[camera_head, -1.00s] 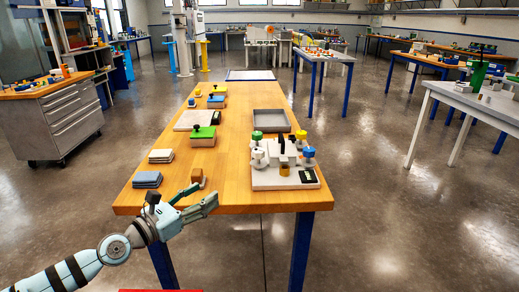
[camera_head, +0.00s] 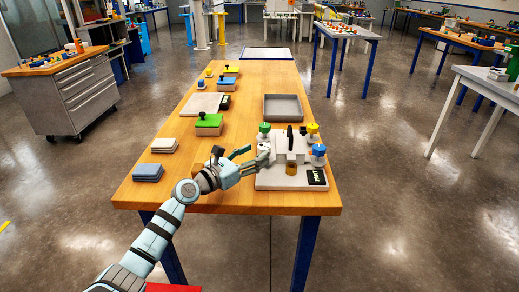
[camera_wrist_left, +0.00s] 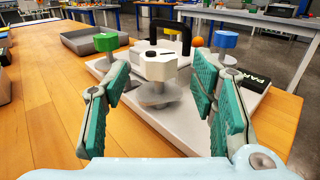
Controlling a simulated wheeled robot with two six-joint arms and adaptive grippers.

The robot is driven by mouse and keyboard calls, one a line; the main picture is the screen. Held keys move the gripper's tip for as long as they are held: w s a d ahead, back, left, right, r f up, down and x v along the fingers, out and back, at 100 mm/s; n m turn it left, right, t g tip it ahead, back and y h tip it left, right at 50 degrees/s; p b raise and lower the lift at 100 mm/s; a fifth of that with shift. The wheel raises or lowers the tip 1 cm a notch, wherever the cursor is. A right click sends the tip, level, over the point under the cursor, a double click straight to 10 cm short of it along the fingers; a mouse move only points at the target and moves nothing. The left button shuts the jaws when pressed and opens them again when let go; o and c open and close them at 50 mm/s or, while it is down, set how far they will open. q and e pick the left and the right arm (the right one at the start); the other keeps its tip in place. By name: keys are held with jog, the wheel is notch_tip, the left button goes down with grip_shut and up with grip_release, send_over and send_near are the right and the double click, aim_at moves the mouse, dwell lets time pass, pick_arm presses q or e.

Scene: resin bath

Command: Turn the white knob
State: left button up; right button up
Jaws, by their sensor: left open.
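The white knob (camera_wrist_left: 158,66) shows in the left wrist view as a faceted cap with a dark mark on top, on a round metal base. It stands upright at the near corner of a pale unit (camera_head: 283,181). My left gripper (camera_head: 251,157) is open at the unit's left side in the head view. In the wrist view its two teal-padded fingers (camera_wrist_left: 161,104) stand wide apart on either side of the knob, with the knob beyond the tips and no contact visible. In the head view the gripper partly covers the knob. My right gripper is not in view.
Green (camera_head: 264,128), yellow (camera_head: 312,129) and blue (camera_head: 318,150) knobs stand around the unit, close to the white one. A black handle (camera_wrist_left: 170,32) rises behind it. A grey tray (camera_head: 283,119) lies beyond. Bare wood is free at the unit's left.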

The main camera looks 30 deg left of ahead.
pick_arm(q)
jog(key=shift+x, duration=0.85)
jog(key=shift+w+d+b, duration=0.1)
jog(key=shift+w+b, duration=0.2)
jog(key=shift+w, duration=0.15)
jog(key=shift+r, duration=0.1)
jog(key=shift+c, duration=0.6)
